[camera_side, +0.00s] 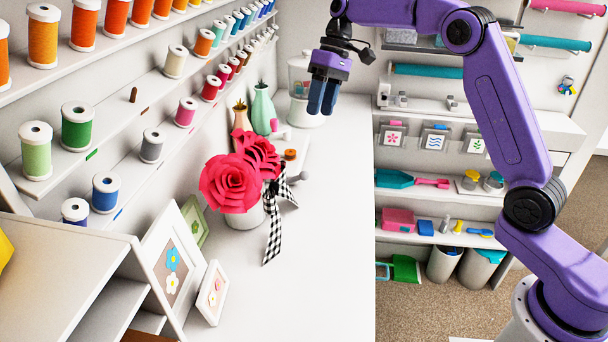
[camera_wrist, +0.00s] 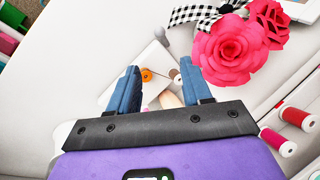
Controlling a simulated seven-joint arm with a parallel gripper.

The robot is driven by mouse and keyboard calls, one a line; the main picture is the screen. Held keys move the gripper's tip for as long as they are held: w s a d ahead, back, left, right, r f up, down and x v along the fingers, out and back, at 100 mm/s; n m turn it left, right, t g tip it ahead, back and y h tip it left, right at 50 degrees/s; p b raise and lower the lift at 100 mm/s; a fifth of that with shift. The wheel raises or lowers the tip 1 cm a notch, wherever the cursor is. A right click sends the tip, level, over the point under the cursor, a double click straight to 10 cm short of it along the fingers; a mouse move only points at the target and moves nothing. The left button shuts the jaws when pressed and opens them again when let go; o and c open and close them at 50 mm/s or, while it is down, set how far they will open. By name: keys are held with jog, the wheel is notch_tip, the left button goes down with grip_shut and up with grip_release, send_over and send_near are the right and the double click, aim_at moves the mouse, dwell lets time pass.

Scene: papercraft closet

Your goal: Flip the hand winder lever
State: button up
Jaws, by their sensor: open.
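A small white device, which looks like the hand winder (camera_side: 297,168), stands on the white counter behind the red paper flowers in the side view. An orange round part (camera_side: 290,154) shows on it. In the wrist view its white plate (camera_wrist: 152,55) and orange part (camera_wrist: 147,75) show between and beyond my fingers, partly hidden by them. I cannot make out the lever clearly. My gripper (camera_side: 322,97) points down above the counter, behind and above the device, touching nothing that I can see. In the wrist view its two blue fingers (camera_wrist: 160,78) are apart with nothing held.
Red paper flowers (camera_side: 238,184) in a pot with a checked ribbon (camera_side: 278,212) stand in front of the winder. Vases (camera_side: 263,110) and thread shelves (camera_side: 120,95) line the left wall. Picture frames (camera_side: 176,255) lean at front left. The counter's right side (camera_side: 340,230) is clear.

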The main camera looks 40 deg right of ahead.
aim_at(304, 173)
jog(key=x, duration=1.7)
jog(key=shift+s+f, duration=0.1)
jog(key=shift+s, duration=0.05)
